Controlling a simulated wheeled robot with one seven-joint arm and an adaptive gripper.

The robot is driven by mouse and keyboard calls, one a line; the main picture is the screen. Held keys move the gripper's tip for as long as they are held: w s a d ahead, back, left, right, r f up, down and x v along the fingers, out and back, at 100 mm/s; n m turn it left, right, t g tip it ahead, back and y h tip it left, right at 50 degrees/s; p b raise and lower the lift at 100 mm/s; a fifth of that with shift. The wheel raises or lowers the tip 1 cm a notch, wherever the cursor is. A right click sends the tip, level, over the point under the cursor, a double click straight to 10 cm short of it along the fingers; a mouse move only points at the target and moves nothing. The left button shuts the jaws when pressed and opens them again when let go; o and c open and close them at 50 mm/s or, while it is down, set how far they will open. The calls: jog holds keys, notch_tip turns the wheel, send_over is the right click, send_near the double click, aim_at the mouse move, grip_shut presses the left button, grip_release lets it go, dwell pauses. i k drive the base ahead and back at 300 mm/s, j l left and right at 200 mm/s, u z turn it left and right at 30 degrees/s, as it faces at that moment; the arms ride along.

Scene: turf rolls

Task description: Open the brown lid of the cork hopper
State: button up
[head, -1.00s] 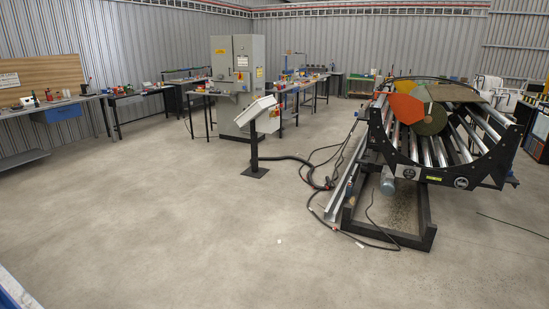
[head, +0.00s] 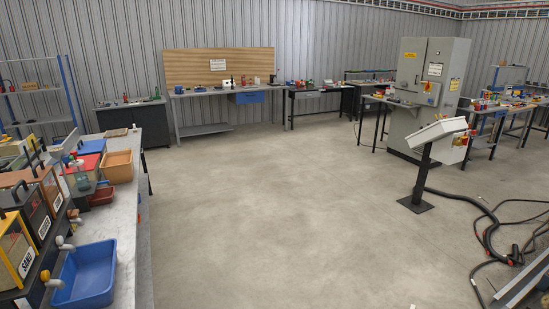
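A row of box-shaped hoppers stands along the left edge in the head view. One has a reddish-brown lid (head: 28,177) that looks shut; I take it for the cork hopper (head: 50,190), but its label is too small to read. In front of it is a dark hopper (head: 40,222), and nearest is a hopper labelled SAND (head: 22,258), partly cut off by the picture edge. My gripper is not in view.
A grey bench (head: 120,225) beside the hoppers holds a blue tub (head: 88,275), an orange bin (head: 117,167) and a red-lidded box (head: 84,166). The concrete floor in the middle is clear. A console on a post (head: 420,170) and cables (head: 490,235) are at right.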

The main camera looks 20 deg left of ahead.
aim_at(35, 174)
jog(key=i+j+u, duration=0.25)
jog(key=i+u, duration=0.6)
jog(key=i, duration=0.2)
jog(key=i+u, duration=0.45)
jog(key=i, duration=0.15)
jog(key=i+u, duration=0.3)
jog(key=i, duration=0.25)
jog(key=i+l+u, duration=0.1)
jog(key=i+u, duration=0.15)
jog(key=i, duration=0.3)
jog(key=i+l+u, duration=0.3)
jog(key=i, duration=0.25)
